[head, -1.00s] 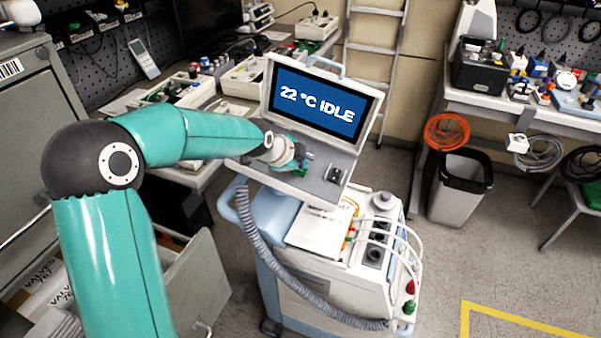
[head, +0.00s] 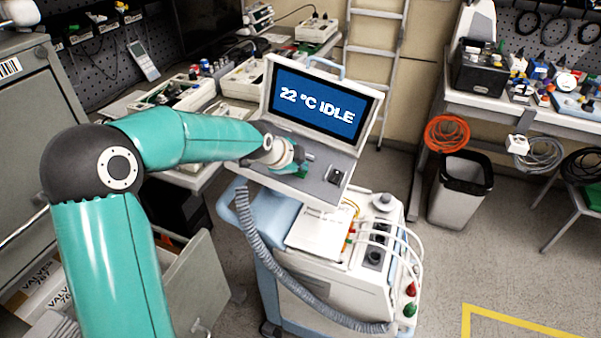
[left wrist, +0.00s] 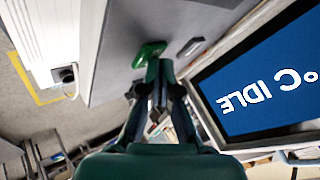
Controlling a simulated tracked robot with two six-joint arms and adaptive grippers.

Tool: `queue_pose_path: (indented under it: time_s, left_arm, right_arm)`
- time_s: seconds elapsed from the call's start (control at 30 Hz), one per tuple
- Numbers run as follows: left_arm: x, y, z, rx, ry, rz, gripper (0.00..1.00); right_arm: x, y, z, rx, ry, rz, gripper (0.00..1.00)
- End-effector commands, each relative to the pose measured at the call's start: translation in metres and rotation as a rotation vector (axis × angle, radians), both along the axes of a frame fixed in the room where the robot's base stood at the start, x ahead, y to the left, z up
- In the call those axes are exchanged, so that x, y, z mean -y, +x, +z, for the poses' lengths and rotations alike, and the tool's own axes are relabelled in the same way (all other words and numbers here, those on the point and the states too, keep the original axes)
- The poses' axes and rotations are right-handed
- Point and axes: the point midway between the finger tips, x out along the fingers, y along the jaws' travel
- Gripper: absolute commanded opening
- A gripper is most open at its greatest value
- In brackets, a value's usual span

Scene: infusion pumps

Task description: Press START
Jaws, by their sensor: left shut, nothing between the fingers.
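The device's tilted screen (head: 318,103) reads "22 °C IDLE" in white on blue, and it also shows in the left wrist view (left wrist: 262,85). A grey panel (head: 318,190) lies below the screen. In the left wrist view a green button (left wrist: 147,53) sits on this panel, beside a grey oval button (left wrist: 190,47). My left gripper (left wrist: 160,66) is shut and empty, its fingertips right at the green button and overlapping its edge in the picture. I cannot tell whether they touch it. In the head view the left gripper (head: 299,163) hides most of the button. My right gripper is not in view.
A black knob (head: 335,175) stands on the panel's right side. The white cart (head: 345,270) below carries hoses and a ribbed grey tube (head: 265,255). An open drawer (head: 195,280) lies below my left arm. A bin (head: 462,190) stands right; the floor between is clear.

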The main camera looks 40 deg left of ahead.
Motion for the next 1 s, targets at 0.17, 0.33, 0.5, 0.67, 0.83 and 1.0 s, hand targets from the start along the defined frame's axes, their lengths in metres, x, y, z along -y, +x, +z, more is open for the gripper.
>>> queue_pose_path:
  time_s: [0.17, 0.33, 0.5, 0.67, 0.83, 1.0]
  left_arm:
    - [0.000, 0.000, -0.002, 0.000, 0.000, 0.000, 0.00]
    - [-0.001, 0.000, -0.003, -0.001, 0.000, 0.000, 0.00]
    - [-0.001, 0.000, -0.003, -0.001, 0.000, 0.000, 0.00]
    - [0.000, 0.000, -0.001, -0.002, -0.001, -0.001, 0.00]
    - [0.002, 0.001, 0.008, 0.000, 0.000, -0.001, 0.00]
    - [0.003, 0.001, 0.013, -0.001, 0.000, -0.001, 0.00]
  right_arm:
    - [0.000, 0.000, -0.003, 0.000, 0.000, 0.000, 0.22]
    - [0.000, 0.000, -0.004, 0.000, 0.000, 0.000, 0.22]
    - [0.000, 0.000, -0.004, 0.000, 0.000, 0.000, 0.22]
    - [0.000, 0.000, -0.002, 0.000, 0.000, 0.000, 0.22]
    - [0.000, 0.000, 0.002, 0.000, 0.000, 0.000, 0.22]
    - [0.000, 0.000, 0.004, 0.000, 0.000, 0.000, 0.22]
